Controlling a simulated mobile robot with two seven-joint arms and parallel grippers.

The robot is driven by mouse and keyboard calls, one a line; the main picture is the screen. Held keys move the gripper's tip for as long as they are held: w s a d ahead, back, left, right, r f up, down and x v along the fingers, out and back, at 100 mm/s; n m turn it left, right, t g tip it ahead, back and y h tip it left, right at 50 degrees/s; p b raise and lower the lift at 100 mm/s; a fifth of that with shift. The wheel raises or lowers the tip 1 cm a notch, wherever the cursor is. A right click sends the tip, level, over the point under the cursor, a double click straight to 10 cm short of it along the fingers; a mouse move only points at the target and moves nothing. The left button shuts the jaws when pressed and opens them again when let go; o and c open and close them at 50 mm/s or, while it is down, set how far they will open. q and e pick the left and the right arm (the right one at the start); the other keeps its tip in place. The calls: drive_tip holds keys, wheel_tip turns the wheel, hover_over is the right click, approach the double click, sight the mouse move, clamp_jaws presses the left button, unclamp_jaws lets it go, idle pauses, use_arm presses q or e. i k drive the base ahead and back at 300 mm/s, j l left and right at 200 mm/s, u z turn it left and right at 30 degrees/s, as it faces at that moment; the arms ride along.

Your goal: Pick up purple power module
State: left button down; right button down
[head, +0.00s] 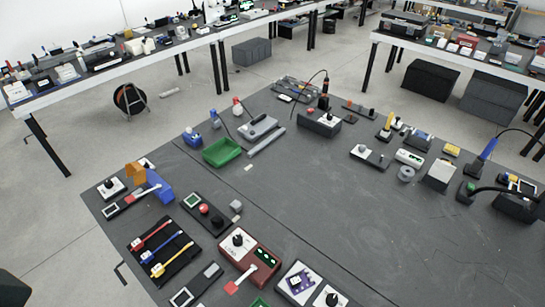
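A small purple module (297,281) sits on a white-topped dark box at the bottom middle of the head view, near the front of the grey workbench (300,185). Its fine details are too small to make out. A white-topped box with a black knob (331,299) stands just right of it, partly cut off by the frame's lower edge. Neither of my grippers shows in this view.
A maroon box with a black knob (249,256) stands left of the module. A black tray (160,251) holds red, blue and yellow tools. A green tray (221,152) lies farther back. The bench's middle is mostly clear.

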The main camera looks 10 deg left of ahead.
sight(300, 281)
drive_tip(key=k+l, duration=0.2)
drive_tip(key=k, duration=0.25)
drive_tip(key=k+l, duration=0.2)
drive_tip(key=k, duration=0.3)
drive_tip(key=k+l, duration=0.25)
drive_tip(key=k, duration=0.2)
